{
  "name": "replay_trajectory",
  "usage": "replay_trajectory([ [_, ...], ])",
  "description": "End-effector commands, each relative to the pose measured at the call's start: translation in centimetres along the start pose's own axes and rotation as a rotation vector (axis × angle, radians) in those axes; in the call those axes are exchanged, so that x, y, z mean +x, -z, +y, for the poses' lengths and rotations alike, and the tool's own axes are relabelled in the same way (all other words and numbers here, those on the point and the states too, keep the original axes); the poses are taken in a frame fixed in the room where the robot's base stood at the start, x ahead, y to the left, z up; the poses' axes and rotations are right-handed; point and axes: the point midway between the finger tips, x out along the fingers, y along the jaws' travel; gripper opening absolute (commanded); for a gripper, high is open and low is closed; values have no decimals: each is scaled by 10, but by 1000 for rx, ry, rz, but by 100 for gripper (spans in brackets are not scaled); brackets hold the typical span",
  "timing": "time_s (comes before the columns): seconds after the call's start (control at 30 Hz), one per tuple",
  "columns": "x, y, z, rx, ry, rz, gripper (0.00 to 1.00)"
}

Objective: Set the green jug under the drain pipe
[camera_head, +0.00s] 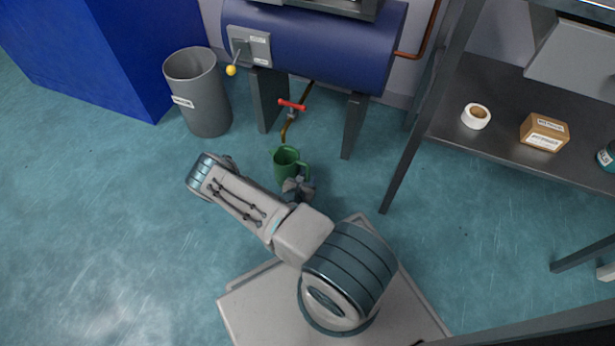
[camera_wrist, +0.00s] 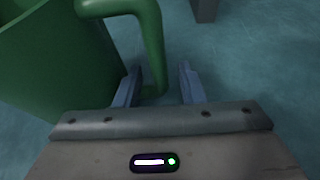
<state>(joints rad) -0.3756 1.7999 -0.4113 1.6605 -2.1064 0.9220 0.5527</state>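The green jug (camera_head: 286,165) stands upright at floor level, its handle on the right side. The drain pipe (camera_head: 285,131) comes down from under the blue tank, with a red valve handle (camera_head: 292,104). Its lower end appears just behind the jug's mouth; I cannot tell whether it is over the opening. My gripper (camera_head: 300,182) is low beside the jug at its handle side. In the wrist view the fingers (camera_wrist: 160,85) are apart, with the jug's handle (camera_wrist: 153,45) between or just ahead of them. Whether they touch it is unclear. The jug body (camera_wrist: 50,60) fills the left.
The blue tank (camera_head: 320,45) stands on dark legs (camera_head: 354,125) behind the jug. A grey bin (camera_head: 203,100) stands to the left. A dark shelf (camera_head: 490,85) on the right holds a tape roll (camera_head: 476,116) and a box (camera_head: 543,132). The floor at left is clear.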

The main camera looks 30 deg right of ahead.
Motion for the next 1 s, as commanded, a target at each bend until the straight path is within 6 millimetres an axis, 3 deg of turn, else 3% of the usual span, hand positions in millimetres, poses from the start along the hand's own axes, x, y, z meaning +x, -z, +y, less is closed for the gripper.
replay_trajectory([
  [0.4, -88, -4, 0, -2, -2, 1, 36],
  [0.67, -110, -6, 2, 12, 8, -3, 36],
  [0.77, -114, -23, 11, 60, 43, -21, 36],
  [1.0, -134, -109, 33, 305, 238, -82, 36],
])
